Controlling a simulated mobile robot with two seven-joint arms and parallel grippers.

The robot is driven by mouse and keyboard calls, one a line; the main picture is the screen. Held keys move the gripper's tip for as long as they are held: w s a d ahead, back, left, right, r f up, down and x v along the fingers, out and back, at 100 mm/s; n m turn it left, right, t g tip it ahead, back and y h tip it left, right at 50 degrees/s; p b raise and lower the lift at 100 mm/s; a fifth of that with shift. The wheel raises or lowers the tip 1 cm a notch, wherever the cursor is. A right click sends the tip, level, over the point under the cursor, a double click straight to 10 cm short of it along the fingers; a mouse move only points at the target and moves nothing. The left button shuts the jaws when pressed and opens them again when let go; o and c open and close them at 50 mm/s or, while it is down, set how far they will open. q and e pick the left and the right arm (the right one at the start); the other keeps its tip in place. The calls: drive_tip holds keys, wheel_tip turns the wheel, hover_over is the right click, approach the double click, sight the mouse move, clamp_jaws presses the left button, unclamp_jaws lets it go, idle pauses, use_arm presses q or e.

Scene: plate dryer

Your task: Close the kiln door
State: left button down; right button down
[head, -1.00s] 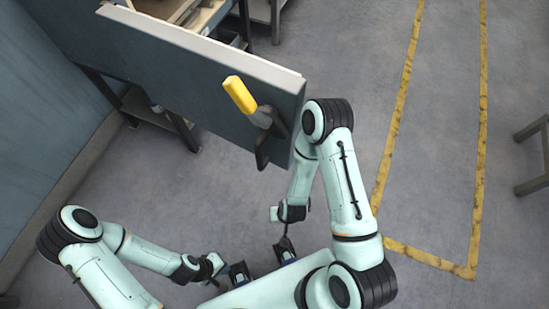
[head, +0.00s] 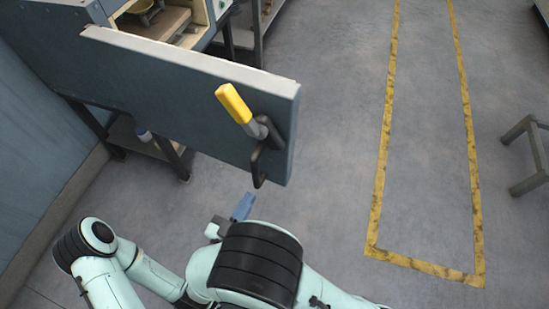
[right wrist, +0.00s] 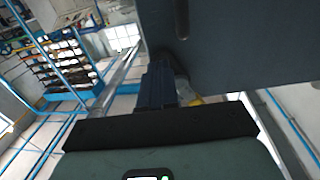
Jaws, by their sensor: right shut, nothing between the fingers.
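The kiln door (head: 180,95) is a thick dark grey-blue panel that stands swung open in front of the kiln (head: 215,12). A yellow-gripped lever (head: 235,104) and a black pull handle (head: 262,160) are on its outer face, near its right edge. My right gripper (head: 242,206) is shut and empty, just below the pull handle; I cannot tell whether it touches it. In the right wrist view its fingers (right wrist: 160,84) are together, with the door's dark panel (right wrist: 240,45) close ahead. My left gripper is out of view.
The kiln stand (head: 165,150) has dark legs under the door's left part. A blue-grey wall (head: 35,130) bounds the left side. Open floor with a yellow-lined lane (head: 375,190) lies to the right; a grey table (head: 530,150) stands at the far right.

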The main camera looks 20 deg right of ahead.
sight(276, 149)
drive_tip(key=p+x, duration=0.1)
drive_tip(key=x, duration=1.2)
drive_tip(key=shift+w+d, duration=0.2)
drive_tip(key=shift+w, duration=0.05)
